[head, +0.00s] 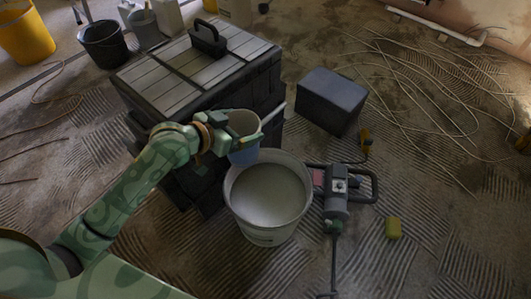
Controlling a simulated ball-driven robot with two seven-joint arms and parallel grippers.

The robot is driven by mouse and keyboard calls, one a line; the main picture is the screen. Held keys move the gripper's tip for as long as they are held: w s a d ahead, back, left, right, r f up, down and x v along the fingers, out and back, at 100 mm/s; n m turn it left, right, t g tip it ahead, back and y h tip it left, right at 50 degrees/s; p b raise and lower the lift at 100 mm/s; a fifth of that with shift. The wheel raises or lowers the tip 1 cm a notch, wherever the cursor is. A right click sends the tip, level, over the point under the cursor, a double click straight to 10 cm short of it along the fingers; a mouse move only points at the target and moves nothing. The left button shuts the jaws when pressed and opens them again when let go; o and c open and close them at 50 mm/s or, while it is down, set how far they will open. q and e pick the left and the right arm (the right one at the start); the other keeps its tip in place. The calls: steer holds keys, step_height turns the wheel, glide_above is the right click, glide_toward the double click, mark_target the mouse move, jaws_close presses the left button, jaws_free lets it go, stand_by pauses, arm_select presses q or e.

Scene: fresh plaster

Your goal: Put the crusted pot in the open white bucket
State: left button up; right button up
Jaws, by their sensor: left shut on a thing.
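The crusted pot (244,155) is a small blue-grey pot with a pale, dirty inside. My left gripper (238,142) is shut on it near its upper part and partly covers it. A pale stick-like part shows at the pot's right side; I cannot tell if it belongs to the pot. The open white bucket (265,236) stands on the floor just below and right of the pot in the head view, with a pale grey surface inside. The pot's lower edge appears close to the bucket's far left rim; I cannot tell if they touch. My right gripper is out of view.
A large dark chest (160,84) with a slatted top stands behind and left of the bucket. A dark box (332,103) and loose cables (425,100) lie farther back.

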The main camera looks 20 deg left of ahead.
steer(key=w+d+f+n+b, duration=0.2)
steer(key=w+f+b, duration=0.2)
steer(key=b, duration=0.4)
arm_select(q)
steer(key=w+d+f+b, duration=0.1)
steer(key=w+f, duration=0.1)
steer(key=f, duration=0.7)
steer(key=w+d+f+b, duration=0.2)
steer(key=w+f, duration=0.1)
steer(key=f, duration=0.7)
steer(key=w+d+f+b, duration=0.2)
steer(key=f, duration=0.8)
steer(key=shift+w+d+f+n+y, duration=0.15)
steer(key=shift+d+n+y, duration=0.05)
steer(key=shift+n+y, duration=0.2)
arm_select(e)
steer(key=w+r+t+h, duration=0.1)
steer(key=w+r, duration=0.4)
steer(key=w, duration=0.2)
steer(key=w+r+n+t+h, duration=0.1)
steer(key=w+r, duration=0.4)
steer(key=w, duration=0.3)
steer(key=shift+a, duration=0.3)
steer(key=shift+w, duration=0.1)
